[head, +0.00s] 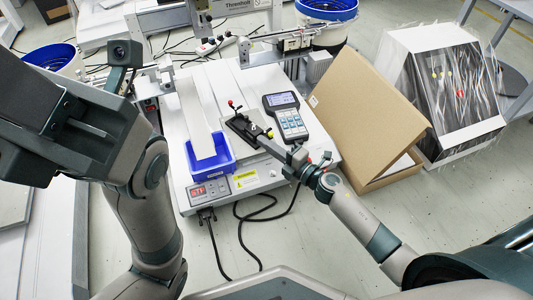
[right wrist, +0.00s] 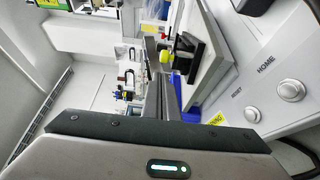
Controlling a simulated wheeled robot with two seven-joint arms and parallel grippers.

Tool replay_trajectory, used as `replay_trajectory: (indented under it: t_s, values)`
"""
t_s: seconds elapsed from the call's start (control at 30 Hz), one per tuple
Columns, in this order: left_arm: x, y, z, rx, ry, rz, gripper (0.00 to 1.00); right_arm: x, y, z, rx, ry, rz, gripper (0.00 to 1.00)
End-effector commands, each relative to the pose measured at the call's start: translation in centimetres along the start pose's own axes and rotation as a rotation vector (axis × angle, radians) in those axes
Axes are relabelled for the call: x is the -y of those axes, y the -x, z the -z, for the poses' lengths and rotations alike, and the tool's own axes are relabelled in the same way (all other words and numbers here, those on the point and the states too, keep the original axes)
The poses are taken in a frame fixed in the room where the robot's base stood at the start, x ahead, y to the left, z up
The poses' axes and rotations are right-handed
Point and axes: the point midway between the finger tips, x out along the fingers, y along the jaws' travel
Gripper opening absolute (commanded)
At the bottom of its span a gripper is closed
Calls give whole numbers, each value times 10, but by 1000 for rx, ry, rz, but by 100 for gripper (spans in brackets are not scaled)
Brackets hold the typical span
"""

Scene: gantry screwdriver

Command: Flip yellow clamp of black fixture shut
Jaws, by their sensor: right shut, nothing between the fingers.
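The black fixture (head: 241,129) lies on the white machine's top, right of the blue tray. Its yellow clamp (head: 270,134) shows as a small patch at the fixture's right end, close to my right fingertips. My right gripper (head: 263,141) is shut and empty, reaching in from the lower right. In the right wrist view the yellow clamp (right wrist: 165,57) is just beyond the fingertips (right wrist: 158,50), in front of the dark fixture (right wrist: 191,44). I cannot tell whether they touch, or the clamp's exact angle. My left arm fills the left side; its fingers cannot be made out.
The blue tray (head: 211,160) stands left of the fixture. A handheld keypad device (head: 287,118) lies right of it. A red-tipped part (head: 230,103) rises behind the fixture. An open cardboard box (head: 365,115) stands close to the machine's right side. Cables hang in front.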

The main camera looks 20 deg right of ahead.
Motion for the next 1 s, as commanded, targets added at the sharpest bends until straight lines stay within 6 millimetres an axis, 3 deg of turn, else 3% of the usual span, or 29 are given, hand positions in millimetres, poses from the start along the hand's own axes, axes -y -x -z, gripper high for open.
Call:
replay_trajectory:
  t_s: [0.27,1.0]
  values:
    - [-8,-5,9,-51,27,-13,33,0,6,-17,-3,-1,-1,0]
    - [-7,-2,9,-45,22,-11,33,0,8,-19,-48,-2,-1,0]
